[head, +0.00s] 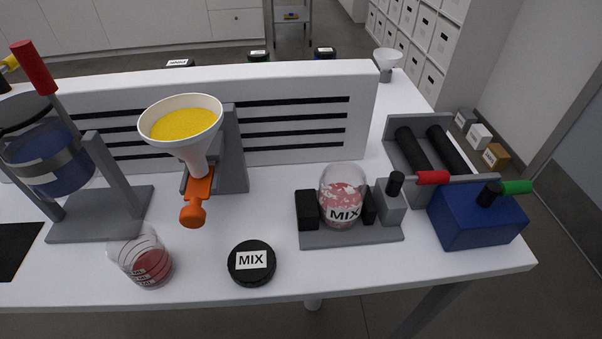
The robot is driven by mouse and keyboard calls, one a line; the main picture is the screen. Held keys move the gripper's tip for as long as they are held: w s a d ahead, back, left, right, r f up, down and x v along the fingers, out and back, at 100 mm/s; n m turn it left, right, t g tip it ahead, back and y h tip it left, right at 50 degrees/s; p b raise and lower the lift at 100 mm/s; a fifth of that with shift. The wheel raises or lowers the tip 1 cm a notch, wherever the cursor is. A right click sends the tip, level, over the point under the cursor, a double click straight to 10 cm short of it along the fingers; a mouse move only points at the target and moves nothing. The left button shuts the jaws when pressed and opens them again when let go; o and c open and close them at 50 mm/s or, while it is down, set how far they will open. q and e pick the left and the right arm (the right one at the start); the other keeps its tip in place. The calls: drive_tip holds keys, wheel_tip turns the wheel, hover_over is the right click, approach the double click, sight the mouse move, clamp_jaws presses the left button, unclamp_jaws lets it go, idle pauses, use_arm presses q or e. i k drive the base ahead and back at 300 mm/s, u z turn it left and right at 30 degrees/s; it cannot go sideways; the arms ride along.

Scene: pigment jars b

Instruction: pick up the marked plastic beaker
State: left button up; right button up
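A clear plastic beaker (141,258) with dark markings and small labels on its side stands at the front left of the white table. It holds red pigment in its lower part and looks open at the top. The labels are too small to read. Neither of my grippers is in the head view, and nothing touches the beaker.
A black MIX lid (252,263) lies to its right. Behind stand a frame with a blue vessel (51,163) and a funnel of yellow powder (182,124) with an orange valve. A clamped MIX jar (342,197) and blue-based roller device (477,219) stand right.

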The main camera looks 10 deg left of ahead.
sight(137, 247)
drive_tip(key=z, duration=0.1)
drive_tip(key=k, duration=0.8)
drive_tip(key=u, duration=0.85)
drive_tip(key=i, duration=0.5)
drive_tip(key=u, duration=0.25)
